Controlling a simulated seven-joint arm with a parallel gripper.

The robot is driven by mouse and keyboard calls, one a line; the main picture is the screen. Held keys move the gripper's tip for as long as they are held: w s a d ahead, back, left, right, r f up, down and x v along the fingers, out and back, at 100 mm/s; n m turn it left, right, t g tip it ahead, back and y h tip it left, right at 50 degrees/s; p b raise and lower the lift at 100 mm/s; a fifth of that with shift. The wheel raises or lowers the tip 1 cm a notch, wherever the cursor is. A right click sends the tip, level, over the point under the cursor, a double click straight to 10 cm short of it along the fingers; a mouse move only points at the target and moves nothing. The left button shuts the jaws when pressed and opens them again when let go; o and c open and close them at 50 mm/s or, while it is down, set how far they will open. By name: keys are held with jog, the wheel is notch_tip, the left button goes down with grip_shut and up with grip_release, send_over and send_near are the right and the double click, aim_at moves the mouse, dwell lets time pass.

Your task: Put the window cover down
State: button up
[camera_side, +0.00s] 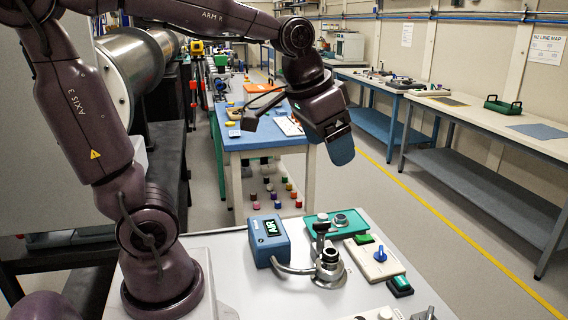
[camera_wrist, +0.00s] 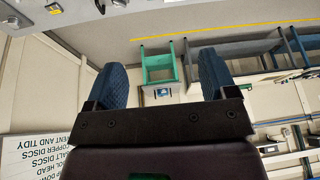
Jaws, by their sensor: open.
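My gripper (camera_side: 341,150) is raised above and beyond the white worktop in the side view, well clear of everything on it. In the wrist view my gripper (camera_wrist: 160,66) has its two blue fingers wide apart with nothing held between them. On the worktop stands a metal fitting (camera_side: 329,268) with a curved pipe and a dark-knobbed upright part (camera_side: 321,230). A small round metal piece (camera_side: 341,219) sits on a green tray (camera_side: 318,219) behind it. I cannot tell for sure which piece is the window cover.
A blue box with a lit display (camera_side: 269,240) stands left of the fitting. A pale board with a blue knob (camera_side: 380,255) and a small dark green-topped block (camera_side: 400,286) are at right. A blue bench (camera_side: 262,136) stands behind.

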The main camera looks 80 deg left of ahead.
jog(key=s+d+f+m+t+h, duration=0.1)
jog(key=s+d, duration=0.3)
jog(key=s, duration=0.4)
jog(key=shift+s+f, duration=0.2)
jog(key=shift+f, duration=0.05)
dwell(0.6)
